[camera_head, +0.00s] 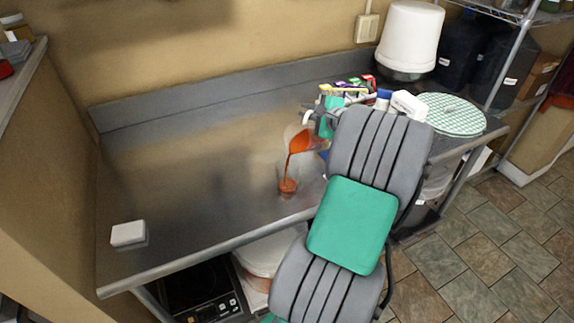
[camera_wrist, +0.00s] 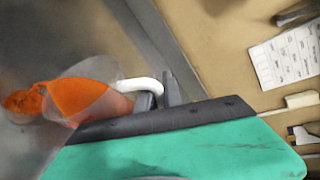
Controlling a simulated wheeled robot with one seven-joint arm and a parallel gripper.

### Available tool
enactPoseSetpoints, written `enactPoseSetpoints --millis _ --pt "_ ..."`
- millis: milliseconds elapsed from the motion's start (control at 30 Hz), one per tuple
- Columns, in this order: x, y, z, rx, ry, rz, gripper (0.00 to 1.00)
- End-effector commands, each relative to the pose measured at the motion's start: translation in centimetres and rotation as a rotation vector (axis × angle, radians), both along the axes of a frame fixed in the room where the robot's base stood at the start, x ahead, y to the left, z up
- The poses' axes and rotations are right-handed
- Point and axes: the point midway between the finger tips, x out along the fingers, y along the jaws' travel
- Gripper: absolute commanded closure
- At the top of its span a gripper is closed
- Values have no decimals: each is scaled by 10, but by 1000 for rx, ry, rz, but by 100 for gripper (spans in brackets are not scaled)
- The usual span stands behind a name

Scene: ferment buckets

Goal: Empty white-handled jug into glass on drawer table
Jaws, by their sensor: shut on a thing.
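A clear jug (camera_head: 298,140) holding orange-red liquid is tilted to the left above the steel drawer table (camera_head: 200,180). An orange stream runs from its lip down to a small clear glass (camera_head: 287,188) on the table, which has orange liquid in it. In the wrist view the jug (camera_wrist: 85,92) is tipped, with its white handle (camera_wrist: 138,84) towards my gripper (camera_wrist: 160,92). My gripper is shut on the handle. Orange also shows left of the jug's lip there; I cannot tell how much is stream and how much is glass. In the head view my arm hides most of my gripper.
A white block (camera_head: 128,233) lies at the table's front left. Colourful packets (camera_head: 350,88), a white box (camera_head: 410,105) and a green-checked round item (camera_head: 452,114) are at the right. A white bucket (camera_head: 410,38) stands behind. The table's left and middle are mostly clear.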

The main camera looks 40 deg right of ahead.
Motion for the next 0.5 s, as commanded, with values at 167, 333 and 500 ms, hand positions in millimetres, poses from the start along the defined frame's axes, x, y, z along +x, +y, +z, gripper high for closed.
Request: enactPoseSetpoints --millis 167,333,500 --pt "0 1 1 -16 -3 -1 100" --pt "0 2 1 -27 -4 -1 100" --pt "0 3 1 -43 -6 0 100"
